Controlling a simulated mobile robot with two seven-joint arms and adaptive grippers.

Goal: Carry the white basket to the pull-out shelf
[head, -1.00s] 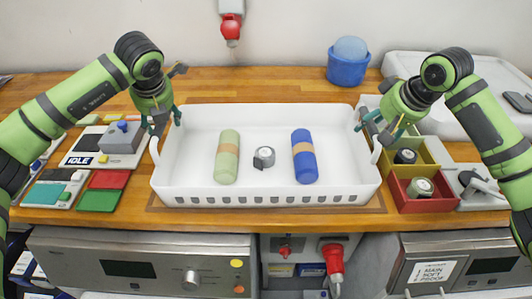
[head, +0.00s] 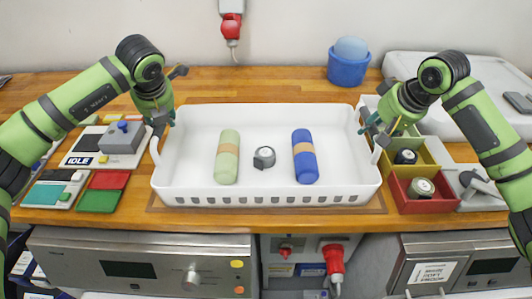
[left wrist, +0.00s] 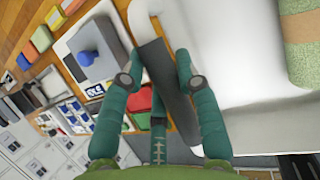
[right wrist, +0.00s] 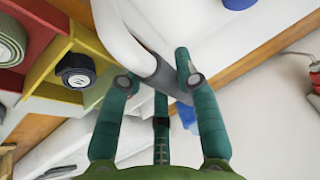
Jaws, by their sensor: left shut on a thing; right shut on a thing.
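The white basket (head: 265,190) rests on the wooden counter in the middle of the head view. It holds a green rolled item (head: 227,157), a grey roll (head: 264,157) and a blue rolled item (head: 304,157). My left gripper (head: 162,126) is shut on the basket's left handle, whose grey grip (left wrist: 165,85) runs between the fingers in the left wrist view. My right gripper (head: 371,129) is shut on the right handle; its grey grip (right wrist: 165,76) shows between the fingers in the right wrist view. I cannot make out the pull-out shelf for certain.
A device panel (head: 122,146) and colored pads stand left of the basket. Yellow and red bins (head: 421,197) stand close on its right. A blue bucket (head: 348,67) is behind it. Steel appliances (head: 145,262) and a red plug (head: 333,260) are below the counter's front edge.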

